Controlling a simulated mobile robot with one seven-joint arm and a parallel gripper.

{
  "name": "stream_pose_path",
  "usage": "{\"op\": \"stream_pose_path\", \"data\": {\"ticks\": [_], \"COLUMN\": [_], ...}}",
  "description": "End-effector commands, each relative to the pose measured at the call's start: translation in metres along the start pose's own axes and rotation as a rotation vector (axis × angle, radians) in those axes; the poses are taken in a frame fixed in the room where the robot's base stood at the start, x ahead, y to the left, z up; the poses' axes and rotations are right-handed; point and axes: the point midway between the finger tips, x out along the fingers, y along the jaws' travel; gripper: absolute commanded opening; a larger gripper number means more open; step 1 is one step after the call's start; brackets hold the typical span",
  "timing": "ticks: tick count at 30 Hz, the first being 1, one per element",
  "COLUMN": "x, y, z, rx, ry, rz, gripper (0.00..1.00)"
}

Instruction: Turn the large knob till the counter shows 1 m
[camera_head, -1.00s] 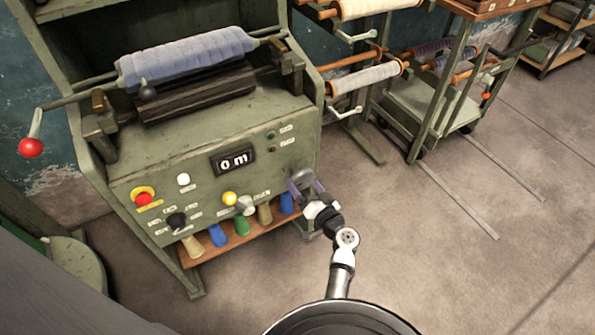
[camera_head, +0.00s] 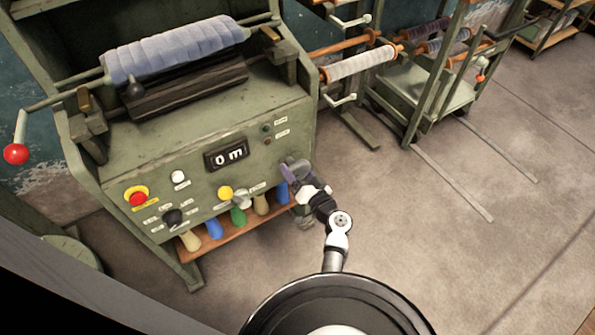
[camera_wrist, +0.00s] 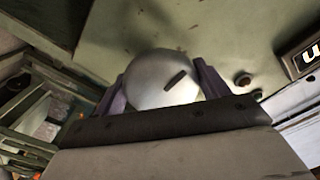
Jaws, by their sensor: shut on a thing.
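The counter (camera_head: 228,154) on the green machine's front panel reads 0 m. A corner of its display (camera_wrist: 306,62) shows at the right edge of the wrist view. The large knob (camera_wrist: 158,80) is a round, silvery-grey dial with a dark pointer mark, seen close up in the wrist view. My gripper (camera_head: 291,177) is at the right end of the panel, its purple fingers on both sides of the knob, shut on it. In the head view my gripper mostly hides the knob. The knob's lower part is hidden by my gripper's body in the wrist view.
The panel also carries a red stop button (camera_head: 137,197), a white button (camera_head: 178,177), a black knob (camera_head: 173,217), a yellow button (camera_head: 225,193) and a small grey lever knob (camera_head: 241,198). Thread cones stand on a shelf (camera_head: 235,234) below.

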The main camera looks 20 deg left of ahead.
Motion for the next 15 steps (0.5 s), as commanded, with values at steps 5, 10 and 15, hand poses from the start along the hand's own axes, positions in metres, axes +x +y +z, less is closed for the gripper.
{"op": "stream_pose_path", "data": {"ticks": [5,10,15], "x": [0.0001,0.0001,-0.0001], "y": [-0.0001,0.0001,0.0005], "z": [-0.0002,-0.0002,-0.0001], "rx": [0.0,0.017,0.077], "ry": [0.0,0.001,0.002], "rz": [0.0,0.0,0.0], "gripper": [0.51,0.51,0.51]}}
